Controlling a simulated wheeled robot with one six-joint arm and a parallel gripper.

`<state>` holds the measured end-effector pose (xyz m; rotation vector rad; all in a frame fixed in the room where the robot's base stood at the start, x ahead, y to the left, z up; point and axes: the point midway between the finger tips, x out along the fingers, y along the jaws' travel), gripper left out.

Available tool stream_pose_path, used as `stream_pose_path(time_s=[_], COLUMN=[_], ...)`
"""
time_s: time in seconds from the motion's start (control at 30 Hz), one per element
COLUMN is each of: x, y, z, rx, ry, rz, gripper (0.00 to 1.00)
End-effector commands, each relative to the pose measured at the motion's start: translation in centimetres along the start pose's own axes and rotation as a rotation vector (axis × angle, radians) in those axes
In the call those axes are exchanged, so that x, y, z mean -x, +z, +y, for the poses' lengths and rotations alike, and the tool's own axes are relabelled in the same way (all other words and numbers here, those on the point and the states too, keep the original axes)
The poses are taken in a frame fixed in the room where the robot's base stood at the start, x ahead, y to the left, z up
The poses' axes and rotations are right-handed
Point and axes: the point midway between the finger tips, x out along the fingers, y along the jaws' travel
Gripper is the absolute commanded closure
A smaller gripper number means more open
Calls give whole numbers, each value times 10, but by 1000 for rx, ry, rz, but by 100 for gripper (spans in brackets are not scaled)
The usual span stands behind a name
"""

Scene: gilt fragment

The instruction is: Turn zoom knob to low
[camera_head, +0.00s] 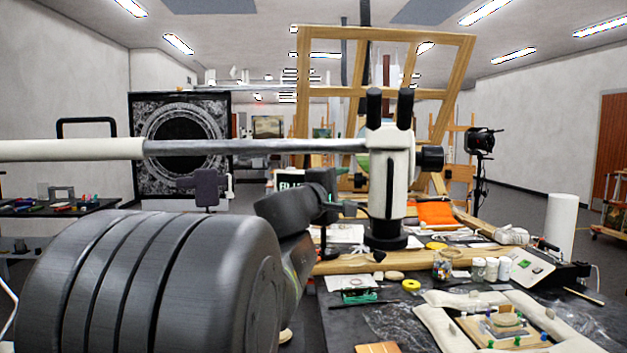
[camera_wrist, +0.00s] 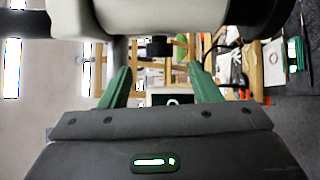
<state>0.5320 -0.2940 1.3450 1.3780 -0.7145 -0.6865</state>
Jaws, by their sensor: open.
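The microscope (camera_head: 391,185) has a white body, two black eyepieces and a black lower end, and hangs on a horizontal boom. A large black knob (camera_head: 430,159) sticks out on its right side. My gripper (camera_head: 335,206) is just left of the microscope, partly hidden by my own arm. In the wrist view, the green fingers of my gripper (camera_wrist: 161,78) are spread apart with nothing held. The microscope's white body (camera_wrist: 160,17) fills the top, and a small black knob (camera_wrist: 161,47) shows beyond and between the fingertips, apart from them. Its zoom setting cannot be read.
The metal boom (camera_head: 255,147) crosses from the left to the microscope. Below is a cluttered bench (camera_head: 400,322) with jars, an orange cloth (camera_head: 436,214) and padded cushions around a small piece. A wooden easel (camera_head: 300,85) stands behind.

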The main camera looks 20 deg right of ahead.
Motion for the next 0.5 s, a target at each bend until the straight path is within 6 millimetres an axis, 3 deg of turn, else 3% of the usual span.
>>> stream_pose_path(time_s=[0.2, 0.5], x=[-44, -73], y=[0, 0], z=[1, 1], rx=[1, -1], ry=[-2, -1], rz=[-1, 1], gripper=[43, 43])
